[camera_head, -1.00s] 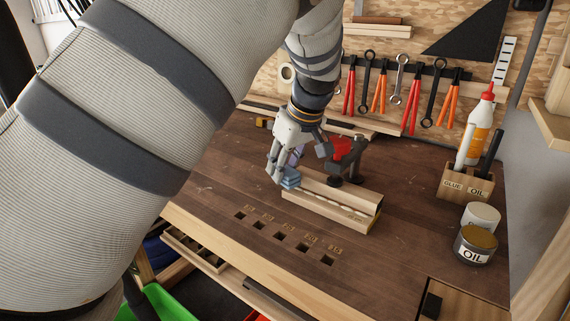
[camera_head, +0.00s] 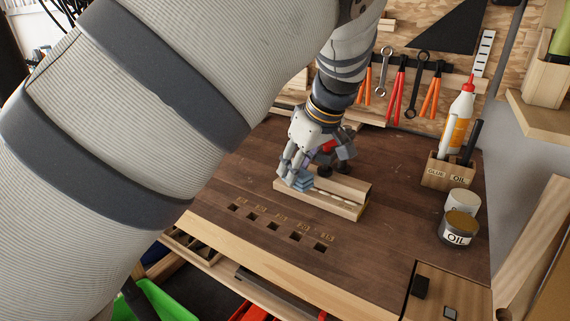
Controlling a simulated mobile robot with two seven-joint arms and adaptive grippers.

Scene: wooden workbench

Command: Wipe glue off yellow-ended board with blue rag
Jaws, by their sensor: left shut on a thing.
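The pale wooden board (camera_head: 335,209) lies on the workbench, with a row of white glue beads (camera_head: 345,200) along its length. A second pale strip of wood stands along its far side. The yellow end is barely visible at the right. My left gripper (camera_head: 293,176) is shut on the folded blue rag (camera_head: 301,183), with its fingers pointing down. The rag is at the board's left part, over or against its top; exact contact is hard to tell. Glue shows to the right of the rag; any under it is hidden. My right gripper is not in view.
A red and black clamp-like tool (camera_head: 345,151) stands just behind the board. A wooden holder (camera_head: 447,171) with a glue bottle (camera_head: 459,118) and two tins, one an oil tin (camera_head: 459,229), stand at the right. Square holes (camera_head: 276,227) lie in front. Bench between board and tins is clear.

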